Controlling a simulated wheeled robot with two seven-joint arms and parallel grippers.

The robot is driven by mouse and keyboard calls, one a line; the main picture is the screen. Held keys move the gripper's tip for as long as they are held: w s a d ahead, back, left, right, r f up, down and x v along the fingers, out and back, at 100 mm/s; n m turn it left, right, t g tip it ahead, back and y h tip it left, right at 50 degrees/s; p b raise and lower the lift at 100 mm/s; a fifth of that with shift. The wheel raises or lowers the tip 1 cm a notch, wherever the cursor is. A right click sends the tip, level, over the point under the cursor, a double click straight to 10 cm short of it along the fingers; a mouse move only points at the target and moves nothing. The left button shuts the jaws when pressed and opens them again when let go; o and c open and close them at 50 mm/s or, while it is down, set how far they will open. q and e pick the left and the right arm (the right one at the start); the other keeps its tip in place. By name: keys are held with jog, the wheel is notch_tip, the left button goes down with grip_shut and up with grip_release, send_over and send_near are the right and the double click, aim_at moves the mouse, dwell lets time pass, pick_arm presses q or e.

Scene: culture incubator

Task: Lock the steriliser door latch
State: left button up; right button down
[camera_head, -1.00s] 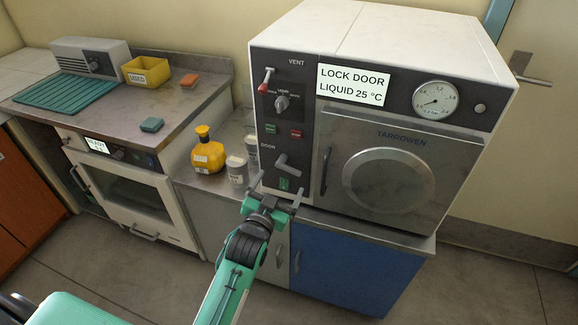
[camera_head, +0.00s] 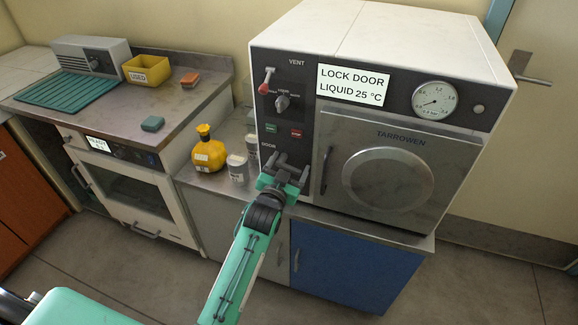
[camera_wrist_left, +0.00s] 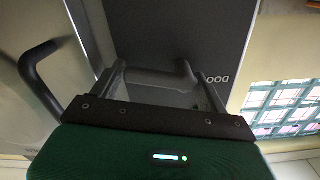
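The steriliser (camera_head: 390,60) is a white-topped box with a closed steel door (camera_head: 390,175). Its sign reads "LOCK DOOR LIQUID 25 °C". The grey door latch handle (camera_wrist_left: 160,81) is on the dark panel below the "DOOR" label. In the head view my left gripper (camera_head: 288,168) is at the latch and mostly hides it. In the left wrist view the left gripper (camera_wrist_left: 157,85) has its fingers apart, with the latch handle between them. I cannot tell whether the fingers touch it. My right gripper is not in view.
The door's handle (camera_head: 326,170) is just right of the latch, and a dark bar handle (camera_wrist_left: 38,78) shows in the wrist view. A yellow bottle (camera_head: 208,152) and grey jars (camera_head: 237,168) stand left of the steriliser. A blue cabinet (camera_head: 345,265) is below.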

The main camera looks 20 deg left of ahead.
pick_arm(q)
jog(key=c, duration=0.5)
jog(key=shift+r+n+p, duration=0.25)
jog(key=shift+n+p, duration=0.15)
jog(key=shift+p, duration=0.1)
jog(key=shift+c, duration=0.2)
jog(key=shift+r+n+p, duration=0.2)
jog(key=shift+n+p, duration=0.4)
jog(key=shift+n, duration=0.3)
jog(key=shift+f+n, duration=0.1)
jog(key=shift+n, duration=0.2)
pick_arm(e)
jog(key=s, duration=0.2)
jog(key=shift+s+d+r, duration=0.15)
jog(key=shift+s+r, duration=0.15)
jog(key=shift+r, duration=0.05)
pick_arm(q)
jog(key=o, duration=1)
jog(key=shift+s, duration=0.1)
